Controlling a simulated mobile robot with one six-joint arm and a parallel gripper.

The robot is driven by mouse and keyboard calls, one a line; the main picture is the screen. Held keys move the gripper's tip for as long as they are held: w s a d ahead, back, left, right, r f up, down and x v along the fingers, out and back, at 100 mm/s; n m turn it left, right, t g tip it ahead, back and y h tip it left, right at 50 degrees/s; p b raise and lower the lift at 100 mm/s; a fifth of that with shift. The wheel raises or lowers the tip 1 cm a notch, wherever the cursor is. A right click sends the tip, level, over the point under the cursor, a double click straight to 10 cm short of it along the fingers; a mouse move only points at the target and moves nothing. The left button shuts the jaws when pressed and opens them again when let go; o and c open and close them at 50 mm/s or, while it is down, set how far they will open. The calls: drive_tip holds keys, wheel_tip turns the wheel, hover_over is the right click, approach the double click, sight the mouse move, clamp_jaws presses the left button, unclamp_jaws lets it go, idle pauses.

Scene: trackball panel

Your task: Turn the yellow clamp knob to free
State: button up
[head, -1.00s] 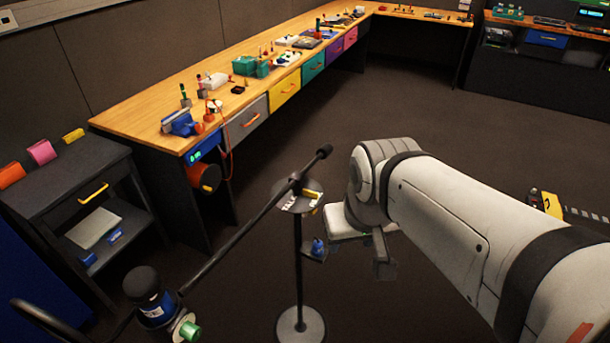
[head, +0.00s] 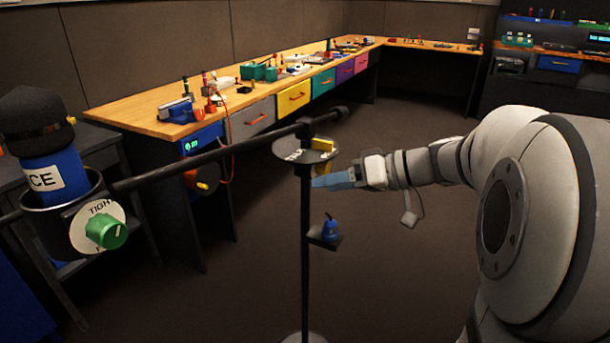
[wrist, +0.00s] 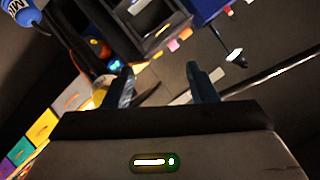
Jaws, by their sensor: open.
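The yellow clamp knob (head: 324,146) stands on a round plate (head: 283,151) with printed lettering, at the top of a thin black stand in the head view. The lettering is too small to read. My gripper (head: 316,182) is just below and slightly right of the plate, pointing left, apart from the knob. Its blue fingers also show in the wrist view (wrist: 163,82), parted with nothing held between them. A bright yellow patch shows beside the left finger there; I cannot tell whether it is the knob.
A black boom (head: 200,162) crosses the stand top and runs left to a holder with a blue bottle (head: 55,175) and a green knob (head: 106,231). A small shelf with a blue object (head: 330,230) juts from the stand below my gripper. A workbench (head: 165,122) stands behind.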

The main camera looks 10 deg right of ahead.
sight(328, 169)
drive_tip(key=w+d+f+n+t+y+b, duration=0.2)
drive_tip(key=w+d+f+t+b, duration=0.2)
drive_tip(key=w+d+t+b, duration=0.25)
drive_tip(key=shift+g, duration=0.95)
drive_tip(key=x, duration=0.2)
drive_tip(key=b+x, duration=0.1)
drive_tip(key=x, duration=0.3)
drive_tip(key=shift+w+r, duration=0.1)
drive_tip(key=shift+r, duration=0.3)
drive_tip(key=shift+c, duration=0.5)
